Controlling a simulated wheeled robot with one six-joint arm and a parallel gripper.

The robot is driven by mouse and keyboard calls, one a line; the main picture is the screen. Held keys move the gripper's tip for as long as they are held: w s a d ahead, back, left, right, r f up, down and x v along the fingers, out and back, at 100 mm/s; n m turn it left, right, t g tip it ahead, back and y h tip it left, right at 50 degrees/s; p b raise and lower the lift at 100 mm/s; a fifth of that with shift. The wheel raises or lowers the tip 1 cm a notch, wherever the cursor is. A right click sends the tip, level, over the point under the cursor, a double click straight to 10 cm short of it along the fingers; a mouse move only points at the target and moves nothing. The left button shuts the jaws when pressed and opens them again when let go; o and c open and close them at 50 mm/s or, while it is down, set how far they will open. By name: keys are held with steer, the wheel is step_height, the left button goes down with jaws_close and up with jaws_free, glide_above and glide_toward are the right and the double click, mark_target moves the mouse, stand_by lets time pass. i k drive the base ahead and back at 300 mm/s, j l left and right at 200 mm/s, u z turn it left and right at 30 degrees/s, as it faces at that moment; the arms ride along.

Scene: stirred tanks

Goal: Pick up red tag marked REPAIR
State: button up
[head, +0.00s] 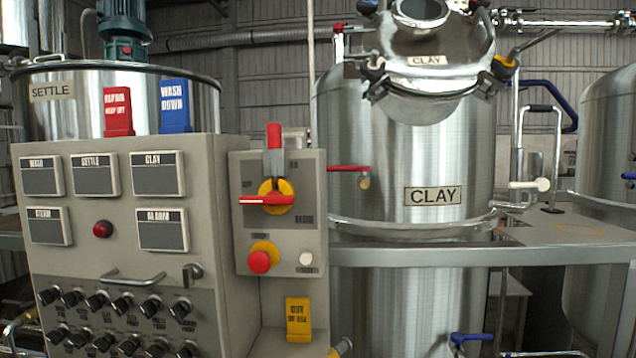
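The red tag marked REPAIR (117,111) stands upright on top of the grey control cabinet, at the upper left of the head view. Its smaller lower line reads KEEP OFF. A blue tag marked WASH DOWN (175,105) stands just to its right, a small gap apart. My gripper is not in view.
The grey control cabinet (135,260) carries labelled panels, knobs and a handle. Behind the tags is the SETTLE tank (75,110). A switch box (285,225) with a red-and-yellow switch and a yellow tag (298,320) stand right of it. The CLAY tank (390,150) stands further right.

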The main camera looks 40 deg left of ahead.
mark_target(118, 109)
steer(key=u, duration=1.8)
